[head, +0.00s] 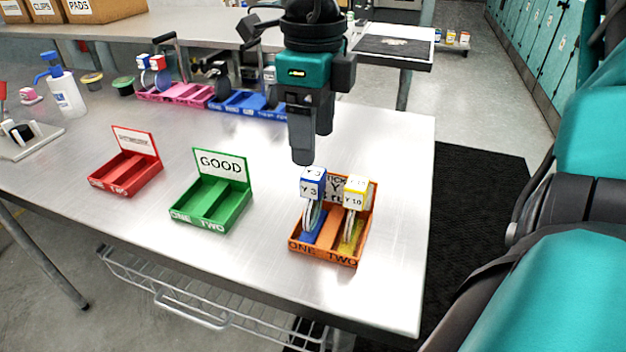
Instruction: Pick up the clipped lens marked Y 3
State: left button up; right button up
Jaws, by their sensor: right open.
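The clipped lens marked Y 3 (311,185) stands upright in the left compartment, marked ONE, of the orange tray (325,257). It has a blue and white labelled block on top and a pale round lens below. A second clipped lens, marked Y 10 (354,194), with a yellow block, stands in the compartment marked TWO. My right gripper (303,158) points down just above the Y 3 block in the picture. It is open and appears to hold nothing; the gap between its fingers is hard to see from here. My left gripper is not in view.
A green tray (238,208) with a GOOD sign and a red tray (125,181) stand empty to the left. Pink (177,96) and blue (245,105) trays are behind. A pump bottle (66,95) stands far left. The table's right edge is near the orange tray.

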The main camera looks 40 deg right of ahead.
aim_at(313, 172)
notch_tip(313, 172, down, 8)
jog(key=shift+w+d+f, duration=0.1)
jog(key=shift+w, duration=0.05)
dwell(0.4)
jog(key=shift+c, duration=0.2)
grip_shut()
dwell(0.3)
